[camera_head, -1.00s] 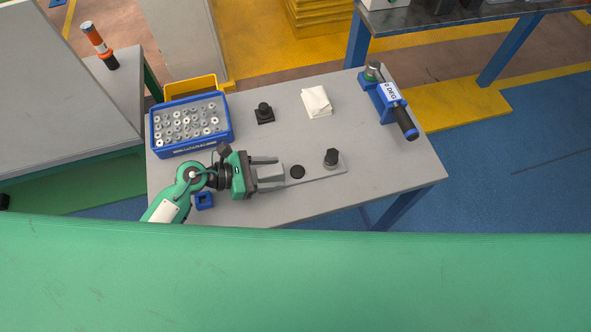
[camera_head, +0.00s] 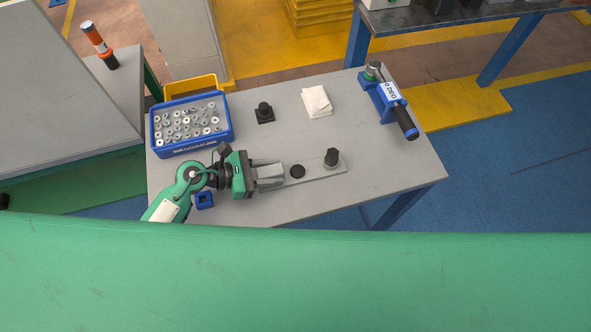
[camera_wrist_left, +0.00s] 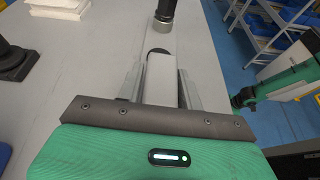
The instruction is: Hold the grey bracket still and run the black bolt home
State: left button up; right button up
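The grey bracket (camera_head: 318,171) is a flat plate lying on the table, with a raised block (camera_wrist_left: 161,78) at its left end in the head view. My left gripper (camera_head: 280,175) has its fingers closed against both sides of that block; the left wrist view shows a finger along each side. A round dark spot (camera_head: 298,171) lies on the plate past the fingertips. The black bolt (camera_head: 331,157) stands upright at the plate's far right end, its hex head well above the plate. My right gripper is not clearly shown in either view.
A blue tray (camera_head: 190,153) of fittings is at the back left. A black stepped part (camera_head: 264,113), white cloths (camera_head: 317,101) and a torque tool in a blue stand (camera_head: 389,99) stand behind. A small blue square part (camera_head: 204,200) lies near my wrist. The table's right front is clear.

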pick_arm(q)
jog(key=c, duration=0.7)
jog(key=shift+r, duration=0.1)
jog(key=shift+f, duration=0.3)
jog(key=shift+s+f+b, duration=0.15)
jog(key=shift+f+b, duration=0.05)
jog(key=shift+b, duration=0.1)
